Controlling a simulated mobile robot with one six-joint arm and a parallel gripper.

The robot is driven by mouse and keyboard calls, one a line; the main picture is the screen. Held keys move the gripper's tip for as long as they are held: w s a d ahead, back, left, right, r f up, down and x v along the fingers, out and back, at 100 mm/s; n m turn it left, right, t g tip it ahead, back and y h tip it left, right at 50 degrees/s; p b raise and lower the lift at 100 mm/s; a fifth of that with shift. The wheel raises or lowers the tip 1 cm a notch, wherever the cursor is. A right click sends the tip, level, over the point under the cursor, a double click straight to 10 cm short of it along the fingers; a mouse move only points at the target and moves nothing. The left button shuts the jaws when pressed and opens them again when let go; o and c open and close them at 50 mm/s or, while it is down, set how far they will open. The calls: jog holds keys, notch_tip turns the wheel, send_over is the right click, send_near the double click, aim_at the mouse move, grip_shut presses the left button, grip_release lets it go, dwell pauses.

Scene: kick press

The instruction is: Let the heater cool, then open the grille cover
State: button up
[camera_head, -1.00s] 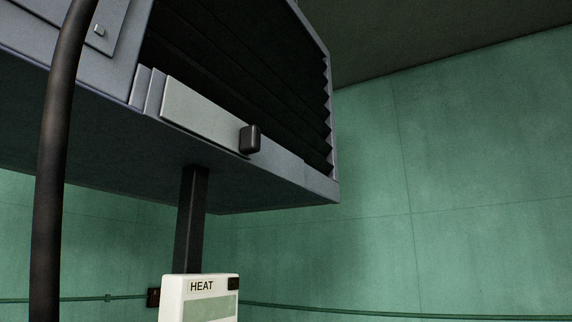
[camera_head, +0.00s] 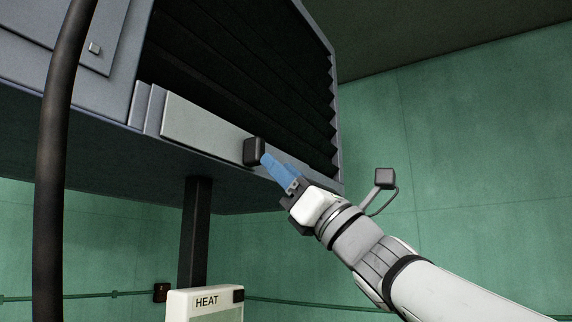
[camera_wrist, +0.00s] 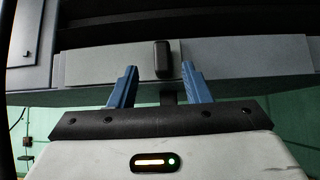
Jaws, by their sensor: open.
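The grey heater (camera_head: 90,105) hangs high at the left in the head view, with dark louvres (camera_head: 240,70) in its front. A light grey cover strip (camera_head: 200,124) runs along the lower edge of the louvres. A small black knob (camera_head: 254,151) stands out from it. My gripper (camera_head: 266,160) has blue fingers and is just at the knob's right side in the head view. In the wrist view my gripper (camera_wrist: 160,72) is open, and the knob (camera_wrist: 162,59) shows between and beyond the two fingertips. Contact cannot be told.
A white box marked HEAT (camera_head: 205,303) is below the heater; its screen is mostly cut off. A dark post (camera_head: 195,230) rises to the heater. A thick black hose (camera_head: 55,160) hangs at the left. The green wall (camera_head: 460,150) at the right is bare.

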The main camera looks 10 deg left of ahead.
aim_at(263, 150)
jog(key=p+x, duration=0.3)
jog(key=x, duration=0.3)
jog(key=shift+w+r, duration=0.1)
grip_shut()
dwell(0.3)
